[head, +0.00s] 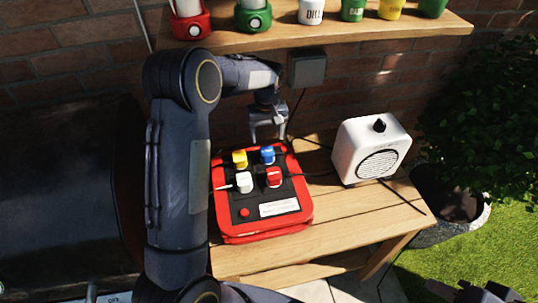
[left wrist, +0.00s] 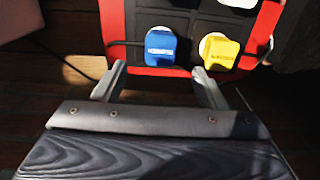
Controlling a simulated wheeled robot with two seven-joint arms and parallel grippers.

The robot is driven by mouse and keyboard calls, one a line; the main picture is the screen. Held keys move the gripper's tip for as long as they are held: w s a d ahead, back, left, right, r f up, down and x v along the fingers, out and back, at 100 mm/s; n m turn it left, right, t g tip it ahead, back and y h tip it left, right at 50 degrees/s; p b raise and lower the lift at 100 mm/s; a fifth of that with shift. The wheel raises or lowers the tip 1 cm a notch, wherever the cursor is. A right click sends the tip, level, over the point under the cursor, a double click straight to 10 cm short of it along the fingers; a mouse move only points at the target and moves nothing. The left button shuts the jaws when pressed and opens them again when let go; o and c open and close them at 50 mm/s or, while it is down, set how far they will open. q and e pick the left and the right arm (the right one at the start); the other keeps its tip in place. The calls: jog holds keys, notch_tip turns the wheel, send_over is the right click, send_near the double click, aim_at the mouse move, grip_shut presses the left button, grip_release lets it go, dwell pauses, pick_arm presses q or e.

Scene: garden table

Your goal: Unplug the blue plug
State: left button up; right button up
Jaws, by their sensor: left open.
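The blue plug (head: 267,155) sits upright in the back right socket of a red and black power box (head: 239,212) on the wooden table. It also shows in the left wrist view (left wrist: 160,46), just beyond the fingertips. My left gripper (head: 268,136) is open and empty, behind and above the blue plug. In the left wrist view its fingers (left wrist: 160,79) are spread wider than the plug, which is not between them. A dark part at the lower right edge looks like my right gripper (head: 478,292); its jaws cannot be made out.
Yellow (head: 239,158), white (head: 244,182) and red (head: 274,177) plugs sit close by in the box. A white speaker (head: 371,150) stands to the right. A shelf (head: 300,37) with pots and lanterns runs above. Dark cables cross the table (head: 345,215).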

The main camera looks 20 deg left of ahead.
aim_at(267, 151)
pick_arm(q)
notch_tip(267, 151, down, 9)
jog(key=b, duration=0.6)
jog(key=shift+c, duration=0.2)
dwell(0.8)
jog(key=c, duration=1.3)
jog(key=shift+r+p, duration=2.15)
jog(key=shift+r, duration=0.95)
jog(key=shift+c, duration=0.2)
